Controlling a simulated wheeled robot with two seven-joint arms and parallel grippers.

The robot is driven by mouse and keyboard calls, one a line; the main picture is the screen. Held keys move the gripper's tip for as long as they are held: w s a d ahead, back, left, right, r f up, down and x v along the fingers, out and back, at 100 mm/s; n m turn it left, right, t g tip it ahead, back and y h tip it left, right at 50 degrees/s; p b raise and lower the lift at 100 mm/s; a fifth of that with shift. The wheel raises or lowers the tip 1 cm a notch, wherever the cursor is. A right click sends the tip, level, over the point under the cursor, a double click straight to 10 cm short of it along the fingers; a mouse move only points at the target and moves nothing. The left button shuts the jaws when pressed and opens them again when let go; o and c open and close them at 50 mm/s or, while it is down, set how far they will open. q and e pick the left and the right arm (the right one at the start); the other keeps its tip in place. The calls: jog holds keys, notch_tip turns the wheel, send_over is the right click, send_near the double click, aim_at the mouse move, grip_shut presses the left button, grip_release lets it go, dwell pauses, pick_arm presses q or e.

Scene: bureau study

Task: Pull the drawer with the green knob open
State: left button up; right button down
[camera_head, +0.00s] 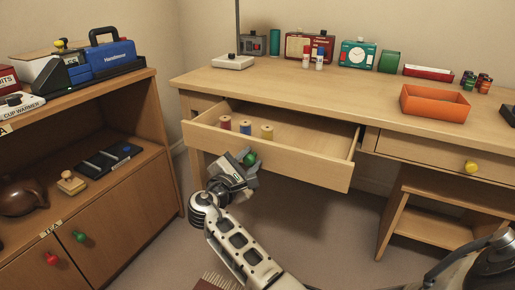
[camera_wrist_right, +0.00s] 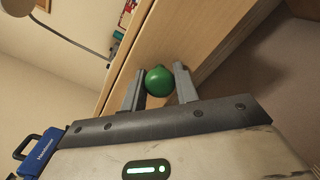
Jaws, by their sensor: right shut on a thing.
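The desk's left drawer (camera_head: 290,162) is pulled well out, and its inside shows. A red, a blue and a yellow spool-like item stand in it towards the left. The green knob (camera_head: 249,159) sits on the drawer front. My right gripper (camera_head: 243,168) is at that knob. In the right wrist view the green knob (camera_wrist_right: 159,81) lies between the two fingers of my right gripper (camera_wrist_right: 158,88), which are shut on it. My left gripper is not in view.
A low cabinet (camera_head: 150,130) stands close at left, with another green knob (camera_head: 79,236) and a red knob (camera_head: 52,258) on its doors. A second desk drawer (camera_head: 430,155) with a yellow knob (camera_head: 471,167) is shut. An orange tray (camera_head: 436,103) is on the desktop.

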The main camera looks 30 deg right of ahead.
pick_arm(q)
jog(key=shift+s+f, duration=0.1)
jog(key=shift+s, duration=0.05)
pick_arm(e)
jog(key=shift+s+a, duration=0.3)
jog(key=shift+a, duration=0.25)
jog(key=c, duration=1.1)
grip_release()
jog(key=shift+o, duration=0.2)
